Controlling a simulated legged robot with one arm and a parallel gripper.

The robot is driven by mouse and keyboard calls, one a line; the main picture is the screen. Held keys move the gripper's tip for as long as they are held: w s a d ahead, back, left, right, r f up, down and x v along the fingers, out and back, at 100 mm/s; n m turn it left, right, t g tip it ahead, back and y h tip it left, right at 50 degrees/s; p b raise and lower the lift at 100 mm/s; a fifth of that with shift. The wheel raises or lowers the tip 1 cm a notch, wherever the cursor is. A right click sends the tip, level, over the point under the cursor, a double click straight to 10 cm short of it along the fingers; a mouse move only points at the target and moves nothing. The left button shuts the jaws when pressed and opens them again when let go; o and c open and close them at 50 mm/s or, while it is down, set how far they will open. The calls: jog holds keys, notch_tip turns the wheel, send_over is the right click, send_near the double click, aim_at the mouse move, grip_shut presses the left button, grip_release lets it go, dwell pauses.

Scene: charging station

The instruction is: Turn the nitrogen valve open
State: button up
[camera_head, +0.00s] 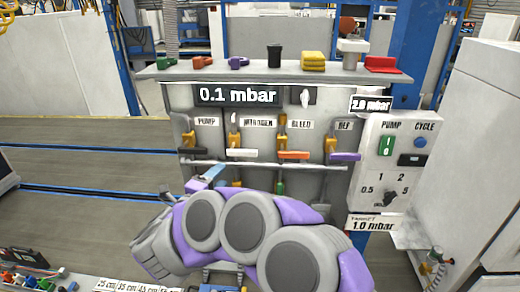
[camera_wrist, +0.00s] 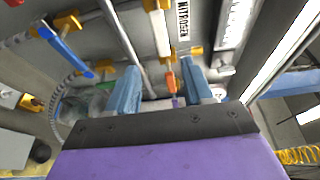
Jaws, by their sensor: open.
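The nitrogen valve's white handle (camera_head: 242,154) lies roughly level on the panel, under the NITROGEN label (camera_head: 258,123). Its yellow body (camera_head: 235,138) is just above the handle. My gripper (camera_head: 207,179) is below and left of that handle in the head view; my arm hides part of it. In the wrist view my gripper (camera_wrist: 161,90) has its two blue fingers apart, with nothing clearly held. A pale bar (camera_wrist: 160,34), seemingly the valve handle, and the NITROGEN label (camera_wrist: 183,20) lie beyond the fingertips. Contact cannot be told.
The pump handle (camera_head: 188,153) is left; the orange bleed handle (camera_head: 293,155) and purple ref handle (camera_head: 345,156) are right. A horizontal pipe (camera_head: 265,165) runs below them. The control box (camera_head: 398,150) stands right. The main display (camera_head: 238,95) reads 0.1 mbar.

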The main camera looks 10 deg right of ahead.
aim_at(246, 155)
jog(key=shift+m+g+h, duration=0.3)
jog(key=shift+h, duration=0.2)
jog(key=b+x, duration=0.1)
jog(key=x, duration=0.6)
jog(key=b+x, duration=0.1)
jog(key=x, duration=0.7)
jog(key=shift+s+d+f, duration=0.2)
jog(key=shift+d, duration=0.05)
jog(key=shift+w+d+b, duration=0.25)
jog(key=shift+w+b, duration=0.1)
jog(key=shift+w, duration=0.2)
jog(key=shift+w+d, duration=0.2)
jog(key=shift+d, duration=0.35)
jog(key=shift+c, duration=0.4)
jog(key=shift+a, duration=0.2)
jog(key=c, duration=0.4)
grip_shut()
